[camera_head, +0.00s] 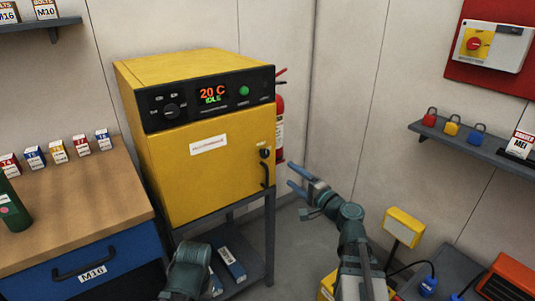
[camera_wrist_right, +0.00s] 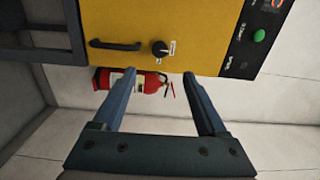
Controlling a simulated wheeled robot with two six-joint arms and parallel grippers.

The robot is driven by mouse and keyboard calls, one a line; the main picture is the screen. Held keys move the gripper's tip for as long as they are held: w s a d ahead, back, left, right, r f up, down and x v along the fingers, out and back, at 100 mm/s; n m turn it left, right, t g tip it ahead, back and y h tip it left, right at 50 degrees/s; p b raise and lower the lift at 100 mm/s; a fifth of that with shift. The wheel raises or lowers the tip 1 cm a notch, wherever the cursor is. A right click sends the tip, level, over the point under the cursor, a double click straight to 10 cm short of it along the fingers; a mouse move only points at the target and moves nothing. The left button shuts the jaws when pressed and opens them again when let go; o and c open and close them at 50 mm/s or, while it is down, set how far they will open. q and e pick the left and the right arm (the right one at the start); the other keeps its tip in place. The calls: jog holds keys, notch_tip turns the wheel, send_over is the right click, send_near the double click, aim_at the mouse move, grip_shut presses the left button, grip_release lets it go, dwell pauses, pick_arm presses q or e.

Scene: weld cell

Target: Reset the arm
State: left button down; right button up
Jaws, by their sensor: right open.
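My right gripper (camera_head: 299,179) is open and empty, in the air just right of the yellow oven's door handle. In the right wrist view its two blue fingers (camera_wrist_right: 158,95) stand wide apart with nothing between them. My left arm shows at the bottom, in front of the oven's stand; its fingers are not visible. The yellow oven (camera_head: 190,165) has its door shut, with a dark handle (camera_head: 266,174) and a knob above it. Its panel reads 20 C and IDLE, with a green button (camera_head: 244,91).
A red fire extinguisher (camera_head: 280,125) hangs behind the oven's right side. A wooden workbench (camera_head: 85,195) with small labelled boxes and a green cylinder (camera_head: 13,208) is at left. A shelf (camera_head: 470,145) with coloured padlocks is at right. Yellow and orange equipment stands at lower right.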

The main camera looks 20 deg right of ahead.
jog(key=s+a+f+n+g+y+p, duration=0.15)
jog(key=s+a+n+g+p, duration=0.35)
jog(key=a, duration=0.6)
jog(key=s+a+f+n+g+y+p, duration=0.1)
jog(key=s+a+f+n+g+p, duration=0.15)
jog(key=a+n+g+p, duration=0.6)
pick_arm(q)
notch_tip(320, 180, up, 19)
jog(key=p, duration=0.5)
pick_arm(e)
jog(key=s+a+r+n+g+h, duration=0.1)
jog(key=s+n+g+h, duration=0.3)
jog(key=s+h, duration=0.6)
jog(key=s+a, duration=0.1)
jog(key=s, duration=0.4)
pick_arm(q)
jog(key=shift+a, duration=0.1)
pick_arm(e)
jog(key=shift+a+r, duration=0.1)
